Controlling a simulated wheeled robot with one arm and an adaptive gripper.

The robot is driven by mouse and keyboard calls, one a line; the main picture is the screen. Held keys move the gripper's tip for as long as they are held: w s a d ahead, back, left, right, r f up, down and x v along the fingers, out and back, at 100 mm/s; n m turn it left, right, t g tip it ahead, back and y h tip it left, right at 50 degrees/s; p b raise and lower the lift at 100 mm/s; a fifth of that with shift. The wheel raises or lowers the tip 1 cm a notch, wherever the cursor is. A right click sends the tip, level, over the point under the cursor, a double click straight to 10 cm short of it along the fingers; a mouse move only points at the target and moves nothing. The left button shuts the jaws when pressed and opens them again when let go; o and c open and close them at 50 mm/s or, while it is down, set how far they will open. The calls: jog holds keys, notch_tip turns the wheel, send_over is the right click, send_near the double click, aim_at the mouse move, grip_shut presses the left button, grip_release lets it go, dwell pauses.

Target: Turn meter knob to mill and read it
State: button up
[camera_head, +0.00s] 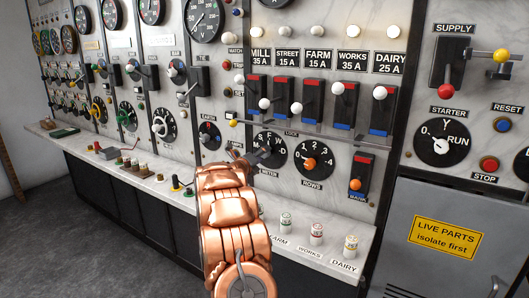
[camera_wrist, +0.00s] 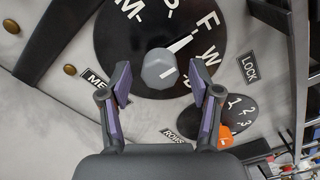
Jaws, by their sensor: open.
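The meter knob (camera_wrist: 158,70) is a grey faceted knob on a black round dial (camera_wrist: 115,45) with white letters. In the wrist view its white pointer line aims toward the F; M, S, W and D also show around it. My gripper (camera_wrist: 160,78) is open, with one finger on each side of the knob in that view. I cannot tell whether the fingers touch it. No meter reading is legible enough to tell.
An orange rows knob (camera_head: 310,163) sits close to the right of the dial. Lever switches (camera_head: 312,98) marked MILL to DAIRY stand above. A marble ledge (camera_head: 330,254) with small labelled fuses runs below. A large meter (camera_head: 205,20) is at upper left.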

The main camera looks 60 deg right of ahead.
jog(key=shift+d+p, duration=0.3)
jog(key=shift+d, duration=0.85)
jog(key=c, duration=1.1)
jog(key=shift+w, duration=0.1)
jog(key=shift+c, duration=0.2)
